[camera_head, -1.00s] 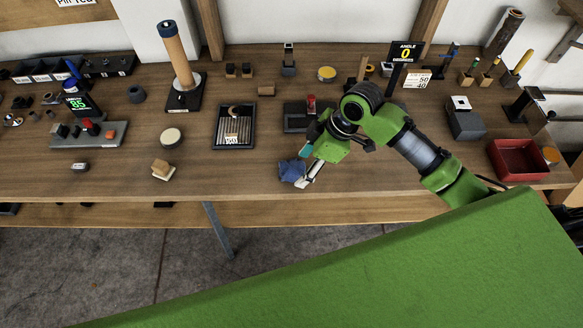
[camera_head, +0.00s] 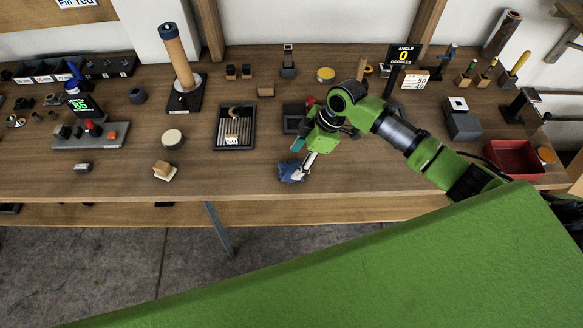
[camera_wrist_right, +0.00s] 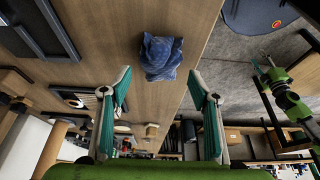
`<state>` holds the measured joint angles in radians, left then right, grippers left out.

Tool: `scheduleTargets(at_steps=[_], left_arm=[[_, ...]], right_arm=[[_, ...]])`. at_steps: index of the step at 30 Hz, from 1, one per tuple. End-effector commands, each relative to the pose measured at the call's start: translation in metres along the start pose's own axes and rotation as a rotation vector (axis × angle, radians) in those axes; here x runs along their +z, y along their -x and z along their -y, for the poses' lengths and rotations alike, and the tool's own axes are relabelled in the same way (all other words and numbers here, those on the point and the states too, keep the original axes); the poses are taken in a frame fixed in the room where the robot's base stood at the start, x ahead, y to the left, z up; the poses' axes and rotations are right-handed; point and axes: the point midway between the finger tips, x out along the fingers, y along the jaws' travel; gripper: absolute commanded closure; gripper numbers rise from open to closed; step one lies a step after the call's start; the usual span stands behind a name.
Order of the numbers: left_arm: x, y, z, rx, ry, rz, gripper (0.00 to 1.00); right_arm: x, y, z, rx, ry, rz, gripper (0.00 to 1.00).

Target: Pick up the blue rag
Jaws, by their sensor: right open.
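The blue rag (camera_head: 288,173) lies crumpled on the wooden workbench (camera_head: 255,178) near its front edge. It also shows in the right wrist view (camera_wrist_right: 160,57), ahead of and between the fingertips. My right gripper (camera_head: 304,164) is at the rag's right side in the head view; whether it touches the rag cannot be told there. In the wrist view the right gripper (camera_wrist_right: 161,84) is open, with nothing between its teal-padded fingers. A green arm, probably my left, shows small at the wrist view's right; its gripper's state is unclear.
A black tray (camera_head: 217,143) and a small wood block on a pale base (camera_head: 164,171) stand left of the rag. A red bin (camera_head: 514,160) sits at the right. A green surface (camera_head: 400,270) fills the front. The bench around the rag is mostly bare.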

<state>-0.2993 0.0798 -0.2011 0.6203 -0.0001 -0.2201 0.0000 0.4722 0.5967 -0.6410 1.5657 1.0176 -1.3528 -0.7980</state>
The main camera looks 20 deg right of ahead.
Motion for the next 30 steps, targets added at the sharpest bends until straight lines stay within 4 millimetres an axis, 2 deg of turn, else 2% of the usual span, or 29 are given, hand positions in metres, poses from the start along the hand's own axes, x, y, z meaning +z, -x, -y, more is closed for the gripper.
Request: scheduleTargets(at_steps=[5, 9, 17, 18, 22, 23, 30], left_arm=[[-0.001, 0.017, 0.0, 0.0, 0.0, 0.001, 0.6], [-0.001, 0.018, 0.0, 0.0, 0.0, 0.001, 0.6], [-0.001, 0.017, 0.0, 0.0, 0.001, 0.001, 0.6], [-0.001, 0.017, 0.0, 0.0, 0.001, 0.001, 0.6], [-0.001, 0.017, 0.0, 0.0, 0.001, 0.001, 0.6], [-0.001, 0.017, 0.0, 0.0, 0.001, 0.001, 0.6], [-0.001, 0.017, 0.001, 0.0, 0.001, 0.001, 0.6]], right_arm=[[-0.003, -0.024, 0.003, -0.005, -0.003, 0.0, 0.44], [-0.002, -0.042, 0.002, -0.003, -0.001, 0.0, 0.44], [-0.001, -0.046, 0.002, -0.001, 0.0, 0.001, 0.44], [-0.001, -0.046, 0.002, -0.001, 0.0, 0.001, 0.47], [-0.001, -0.046, 0.002, -0.001, 0.0, 0.001, 0.81], [-0.001, -0.046, 0.002, -0.001, 0.0, 0.001, 0.86], [-0.001, -0.046, 0.001, -0.001, 0.0, 0.0, 0.86]])
